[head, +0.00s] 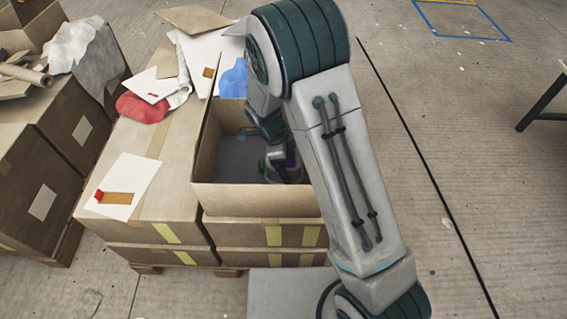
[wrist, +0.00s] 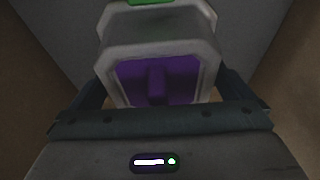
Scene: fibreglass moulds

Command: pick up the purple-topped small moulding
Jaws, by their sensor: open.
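The moulding (wrist: 158,45) is a small grey block with a purple panel facing the camera and a strip of green at its far end. It fills the upper middle of the wrist view. My gripper (wrist: 160,88) is open, with one dark finger at the left and one at the right of the moulding's near end. I cannot tell whether either finger touches it. In the head view my gripper (head: 281,168) is down inside an open cardboard box (head: 258,200). There my arm hides most of the moulding, with only small bits of purple and green showing.
The box walls stand close around my gripper. To the left, cartons carry a red cloth (head: 143,108), papers and a white sheet (head: 118,188). A blue cloth (head: 233,78) lies at the box's back. The floor at the right is mostly clear, with a dark table leg (head: 541,103).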

